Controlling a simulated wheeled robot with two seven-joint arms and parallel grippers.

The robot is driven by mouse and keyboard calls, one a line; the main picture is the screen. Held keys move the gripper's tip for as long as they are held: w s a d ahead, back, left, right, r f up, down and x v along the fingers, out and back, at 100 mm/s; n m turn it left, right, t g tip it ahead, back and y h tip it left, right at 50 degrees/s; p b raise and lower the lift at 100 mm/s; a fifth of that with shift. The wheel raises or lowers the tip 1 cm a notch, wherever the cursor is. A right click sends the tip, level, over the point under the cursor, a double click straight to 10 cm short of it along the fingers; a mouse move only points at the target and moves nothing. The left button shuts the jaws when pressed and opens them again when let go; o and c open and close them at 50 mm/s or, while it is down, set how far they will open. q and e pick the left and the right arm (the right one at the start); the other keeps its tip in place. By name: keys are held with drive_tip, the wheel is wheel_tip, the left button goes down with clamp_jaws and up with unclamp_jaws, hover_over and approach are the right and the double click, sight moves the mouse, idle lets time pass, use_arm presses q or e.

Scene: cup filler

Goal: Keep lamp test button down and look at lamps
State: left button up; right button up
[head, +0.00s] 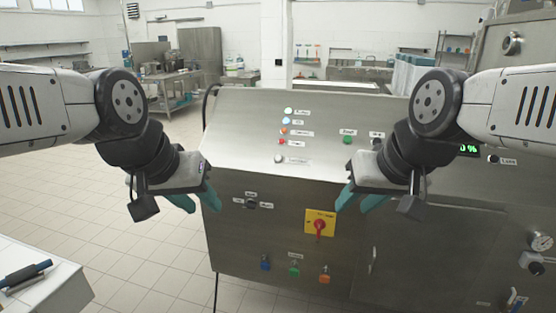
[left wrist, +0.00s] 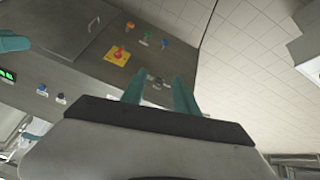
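A column of small lamps is on the upper left of the steel control panel in the head view: a whitish top lamp (head: 288,111), a pale blue lamp (head: 286,122), an orange lamp (head: 283,131) and a red lamp (head: 281,142). The top two look bright. Below them is a pale round button (head: 279,158); its label is too small to read. My left gripper (head: 197,199) is open and empty, left of the panel's lower part and apart from the button. Its spread teal fingers show in the left wrist view (left wrist: 158,84). My right gripper (head: 359,200) is open and empty before the panel.
The panel (head: 240,225) also carries a green button (head: 347,139), a black selector (head: 250,203), a red switch on a yellow plate (head: 319,226), and blue, green and orange knobs below. A white table (head: 45,295) stands at lower left. Tiled floor is clear.

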use_arm(q)
drive_tip(key=shift+c, duration=0.5)
clamp_jaws()
idle(1.5)
